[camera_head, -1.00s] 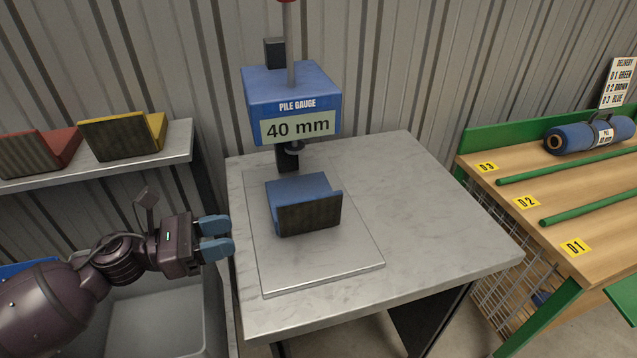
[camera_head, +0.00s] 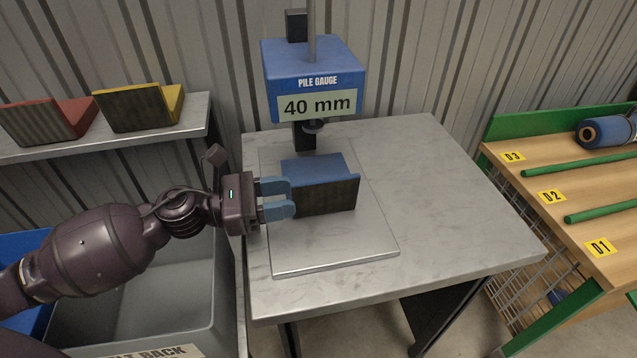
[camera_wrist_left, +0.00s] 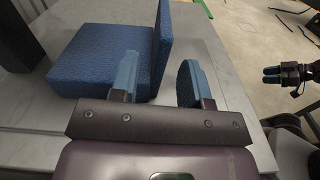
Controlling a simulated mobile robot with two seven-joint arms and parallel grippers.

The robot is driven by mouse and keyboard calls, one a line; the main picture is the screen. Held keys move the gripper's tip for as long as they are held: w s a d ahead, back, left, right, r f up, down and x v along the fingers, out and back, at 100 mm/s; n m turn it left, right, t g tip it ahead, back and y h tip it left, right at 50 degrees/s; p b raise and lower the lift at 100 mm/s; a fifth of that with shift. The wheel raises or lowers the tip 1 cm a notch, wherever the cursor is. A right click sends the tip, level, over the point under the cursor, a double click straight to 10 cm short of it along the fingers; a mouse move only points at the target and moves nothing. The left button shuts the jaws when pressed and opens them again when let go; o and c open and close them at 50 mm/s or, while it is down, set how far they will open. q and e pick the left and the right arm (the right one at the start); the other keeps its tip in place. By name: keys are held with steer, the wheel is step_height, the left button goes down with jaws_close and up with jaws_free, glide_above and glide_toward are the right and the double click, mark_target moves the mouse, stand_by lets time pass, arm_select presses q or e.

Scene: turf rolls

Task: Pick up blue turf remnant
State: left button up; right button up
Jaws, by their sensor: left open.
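The blue turf remnant (camera_head: 318,168) is a bent piece with a blue pile face and a dark backing on its upright flap. It rests on the metal plate under the pile gauge (camera_head: 315,80). My left gripper (camera_head: 283,198) is open at the remnant's left end, fingers pointing right. In the left wrist view the remnant (camera_wrist_left: 98,62) lies ahead, its upright flap lined up between the two open fingers (camera_wrist_left: 160,78). Contact cannot be told. My right gripper (camera_wrist_left: 270,75) shows small at the right of that view, away from the remnant; its opening is unclear.
The gauge reads 40 mm. Red (camera_head: 45,122) and yellow (camera_head: 140,108) remnants sit on a shelf (camera_head: 195,115) at left, above a grey bin (camera_head: 200,290). At right, a bench (camera_head: 540,150) holds a blue roll (camera_head: 605,130) and green rods. The table's right side is clear.

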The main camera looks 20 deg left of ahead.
mark_target(320, 184)
arm_select(q)
steer(key=shift+x, duration=2)
steer(key=shift+f, duration=0.1)
jaws_close()
